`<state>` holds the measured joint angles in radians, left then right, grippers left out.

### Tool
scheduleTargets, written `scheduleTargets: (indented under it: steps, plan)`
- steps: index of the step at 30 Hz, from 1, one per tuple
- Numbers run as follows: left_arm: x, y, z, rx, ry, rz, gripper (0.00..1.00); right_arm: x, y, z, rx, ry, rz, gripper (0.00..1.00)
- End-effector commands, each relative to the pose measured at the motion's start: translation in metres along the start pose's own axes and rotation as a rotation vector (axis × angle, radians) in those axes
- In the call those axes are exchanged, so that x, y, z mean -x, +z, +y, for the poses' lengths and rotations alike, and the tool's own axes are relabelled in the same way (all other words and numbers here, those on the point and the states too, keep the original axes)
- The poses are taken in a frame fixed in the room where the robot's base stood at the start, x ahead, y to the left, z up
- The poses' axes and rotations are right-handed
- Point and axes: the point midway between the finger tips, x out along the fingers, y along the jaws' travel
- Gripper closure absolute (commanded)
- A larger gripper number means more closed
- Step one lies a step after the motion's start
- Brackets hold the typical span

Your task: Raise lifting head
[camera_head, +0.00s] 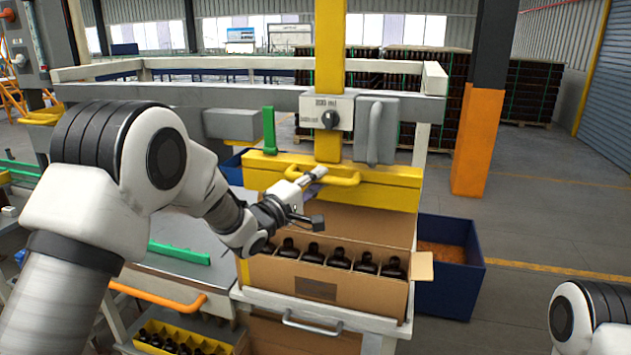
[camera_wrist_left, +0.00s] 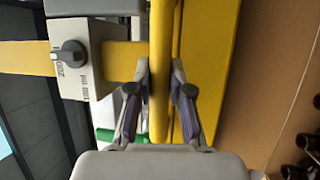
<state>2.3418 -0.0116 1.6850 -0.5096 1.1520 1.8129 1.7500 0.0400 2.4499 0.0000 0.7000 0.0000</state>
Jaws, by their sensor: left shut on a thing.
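The lifting head (camera_head: 395,196) is a yellow block on a yellow upright post, with a yellow bar handle (camera_head: 345,181) on its front. It sits just above an open cardboard box (camera_head: 345,290) with several dark bottles (camera_head: 312,252) in it. My left gripper (camera_head: 314,178) is at the left part of the handle. In the left wrist view its two fingers (camera_wrist_left: 160,92) stand on either side of the yellow handle bar (camera_wrist_left: 160,50), shut on it. My right gripper is out of view; only part of my right arm shows at the lower right.
A grey box with a black knob (camera_head: 330,119) is on the post above the handle. A green lever (camera_head: 269,130) stands left of it. A blue bin (camera_head: 448,255) stands right of the box. A yellow crate of bottles (camera_head: 180,340) is low at left.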

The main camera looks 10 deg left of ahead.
Motion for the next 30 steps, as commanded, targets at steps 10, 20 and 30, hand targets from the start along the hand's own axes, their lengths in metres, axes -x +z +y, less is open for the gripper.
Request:
scheduleTargets:
  steps: [10, 20, 30]
  plan:
    - [-0.002, -0.002, 0.008, -0.004, 0.016, 0.002, 0.55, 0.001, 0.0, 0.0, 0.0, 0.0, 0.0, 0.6]
    - [0.052, -0.002, 0.006, 0.001, 0.013, 0.005, 0.55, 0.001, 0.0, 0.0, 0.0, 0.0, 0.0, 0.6]
    - [0.114, -0.001, 0.006, -0.003, 0.016, 0.002, 0.55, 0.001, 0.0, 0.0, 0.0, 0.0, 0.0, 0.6]
